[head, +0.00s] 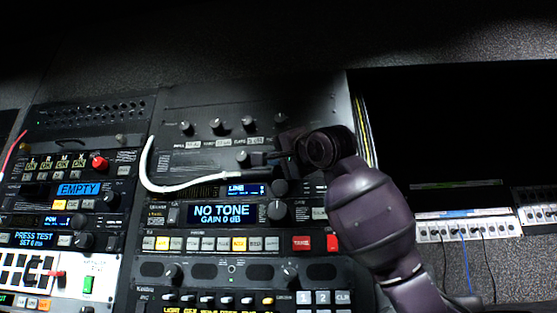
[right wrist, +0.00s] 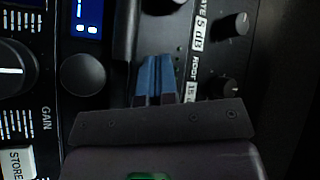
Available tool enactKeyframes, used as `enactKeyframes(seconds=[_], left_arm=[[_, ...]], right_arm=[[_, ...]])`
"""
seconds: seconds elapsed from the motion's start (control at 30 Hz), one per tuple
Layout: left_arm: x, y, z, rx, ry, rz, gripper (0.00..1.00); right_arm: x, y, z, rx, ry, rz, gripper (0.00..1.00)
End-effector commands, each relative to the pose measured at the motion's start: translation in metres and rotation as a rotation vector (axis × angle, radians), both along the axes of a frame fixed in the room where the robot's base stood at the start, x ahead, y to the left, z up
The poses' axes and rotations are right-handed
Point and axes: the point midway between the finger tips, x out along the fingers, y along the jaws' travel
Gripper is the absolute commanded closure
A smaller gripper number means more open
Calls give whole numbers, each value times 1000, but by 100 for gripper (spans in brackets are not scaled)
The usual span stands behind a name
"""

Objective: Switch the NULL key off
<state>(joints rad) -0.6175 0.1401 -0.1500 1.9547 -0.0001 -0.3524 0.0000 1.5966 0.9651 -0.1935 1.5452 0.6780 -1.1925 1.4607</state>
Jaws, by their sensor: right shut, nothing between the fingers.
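The rack unit with the "NO TONE GAIN 0 dB" display (head: 221,215) has a row of small keys below it. Two of these keys are lit yellow, one on the left (head: 163,243) and one further right (head: 239,243); the others are pale. I cannot read which key is marked NULL. My right gripper (head: 280,158) is in front of the panel above this display, apart from the key row. In the right wrist view its blue fingers (right wrist: 155,80) are together and empty, in front of the panel near small knobs. My left gripper is not in view.
A white cable (head: 185,187) loops across the panel left of my right gripper. Red keys (head: 301,243) and a large knob (head: 277,210) are on the same unit. Units with an "EMPTY" display (head: 79,189) stand left. A patch panel (head: 455,230) is at right.

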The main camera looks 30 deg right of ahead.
Motion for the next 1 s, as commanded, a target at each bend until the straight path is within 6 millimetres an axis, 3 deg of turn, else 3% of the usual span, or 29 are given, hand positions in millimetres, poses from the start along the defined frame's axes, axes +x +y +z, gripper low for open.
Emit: enactKeyframes(seconds=[1.0], left_arm=[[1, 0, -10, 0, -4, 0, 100]], right_arm=[[-14, 10, 0, -1, -1, 0, 100]])
